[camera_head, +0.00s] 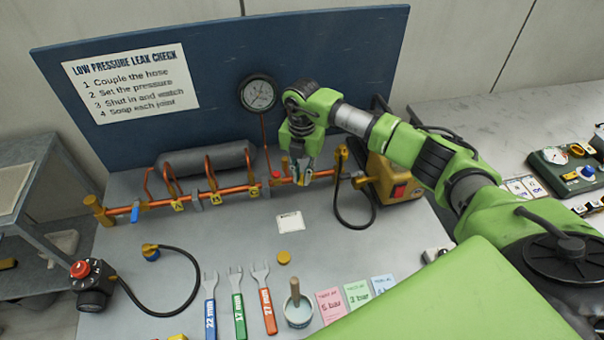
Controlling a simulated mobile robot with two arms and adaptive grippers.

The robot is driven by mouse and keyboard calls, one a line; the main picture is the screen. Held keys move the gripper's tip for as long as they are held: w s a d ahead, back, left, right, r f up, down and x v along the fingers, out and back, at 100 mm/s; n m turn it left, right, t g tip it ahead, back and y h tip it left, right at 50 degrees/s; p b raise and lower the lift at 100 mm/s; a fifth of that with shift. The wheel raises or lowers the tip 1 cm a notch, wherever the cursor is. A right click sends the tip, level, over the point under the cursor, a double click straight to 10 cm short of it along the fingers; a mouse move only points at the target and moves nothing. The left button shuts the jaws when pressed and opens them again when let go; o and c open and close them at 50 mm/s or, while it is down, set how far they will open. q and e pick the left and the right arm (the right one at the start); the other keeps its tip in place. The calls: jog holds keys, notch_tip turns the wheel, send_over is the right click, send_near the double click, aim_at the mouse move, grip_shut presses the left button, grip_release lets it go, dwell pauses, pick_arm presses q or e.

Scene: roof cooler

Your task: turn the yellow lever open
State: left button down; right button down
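A copper pipe (232,189) runs across the bench in front of the blue board. A blue lever (135,211) is near its left end, and a red part (276,175) sits on it near my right gripper. My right gripper (302,173) points down at the right part of the pipe, with its fingers at pipe height. A little yellow shows around the fingertips; I cannot tell whether it is the yellow lever, because the gripper covers that spot. Whether the fingers are closed or touching is too small to tell. My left gripper is out of view.
A pressure gauge (258,93) is on the blue board (330,55). A yellow pump box (397,181) with a hose stands right of the gripper. Several wrenches, a soap pot (298,312) and coloured cards lie in front. The bench between is mostly clear.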

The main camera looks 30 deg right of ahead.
jog(key=shift+w+a, duration=0.1)
dwell(0.3)
jog(key=shift+w+a+r+m+b, duration=0.15)
jog(key=shift+w+m, duration=0.5)
jog(key=shift+m, duration=1.15)
jog(key=shift+w+a+f+m+b, duration=0.15)
jog(key=shift+w+m, duration=0.5)
jog(key=shift+m, duration=1.15)
jog(key=shift+w+a+r+m+b, duration=0.2)
jog(key=shift+w+m, duration=0.45)
jog(key=shift+m, duration=1.15)
jog(key=shift+f, duration=0.1)
jog(key=c, duration=2)
grip_release()
jog(key=shift+c, duration=0.2)
notch_tip(320, 180, up, 12)
